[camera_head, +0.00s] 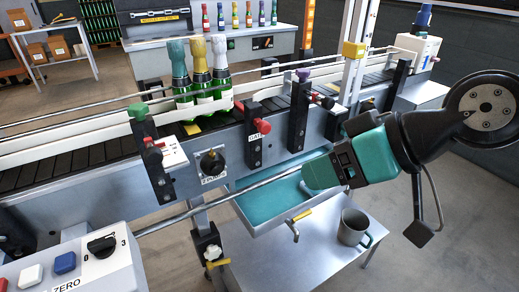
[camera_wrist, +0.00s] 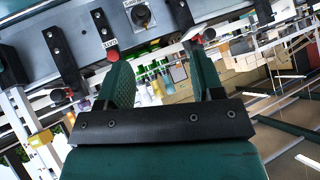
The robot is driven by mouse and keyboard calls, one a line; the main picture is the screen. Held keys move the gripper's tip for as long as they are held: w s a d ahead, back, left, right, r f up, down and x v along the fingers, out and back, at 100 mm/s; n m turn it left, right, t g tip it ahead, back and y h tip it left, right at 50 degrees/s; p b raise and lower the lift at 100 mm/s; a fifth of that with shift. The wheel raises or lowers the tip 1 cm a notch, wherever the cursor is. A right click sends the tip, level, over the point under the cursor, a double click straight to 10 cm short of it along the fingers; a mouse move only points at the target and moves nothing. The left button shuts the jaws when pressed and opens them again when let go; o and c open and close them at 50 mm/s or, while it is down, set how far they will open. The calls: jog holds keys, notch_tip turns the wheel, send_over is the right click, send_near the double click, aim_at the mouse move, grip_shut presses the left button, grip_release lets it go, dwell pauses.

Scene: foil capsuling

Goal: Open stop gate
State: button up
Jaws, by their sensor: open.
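A black upright bracket with a red knob (camera_head: 263,126) is on the front of the conveyor, beside a small label that appears to read GATE. The red knob also shows in the wrist view (camera_wrist: 112,56), ahead and left of my fingers. Three green bottles with foil tops (camera_head: 200,85) stand upright on the conveyor, left of that bracket. My gripper (camera_head: 318,171) is in front of the conveyor, lower right of the red knob and apart from it. Its two teal fingers (camera_wrist: 153,50) are spread, with nothing between them. The gate's blocking part is not clear.
The conveyor rail (camera_head: 90,125) runs across the view. Other brackets carry a green knob (camera_head: 138,110) and a purple knob (camera_head: 303,75). A teal-lined tray (camera_head: 270,197) hangs below the conveyor. A metal mug (camera_head: 353,229) stands on the low table. A control box (camera_head: 75,265) is at front left.

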jog(key=w+a+f+t+y+b, duration=0.2)
jog(key=w+f+t+b, duration=0.2)
jog(key=w+f+b, duration=0.3)
jog(key=m+t+b, duration=0.2)
jog(key=t+b, duration=0.2)
jog(key=t, duration=0.3)
send_near(267, 130)
jog(key=shift+h, duration=0.3)
jog(key=p+x, duration=0.6)
jog(key=p, duration=0.1)
jog(key=p+x, duration=0.3)
jog(key=shift+w+a+r, duration=0.25)
jog(key=shift+a+r, duration=0.05)
jog(key=shift+a, duration=0.1)
jog(key=shift+w+a+f+p, duration=0.1)
jog(key=shift+w+a+p, duration=0.25)
jog(key=shift+w, duration=0.1)
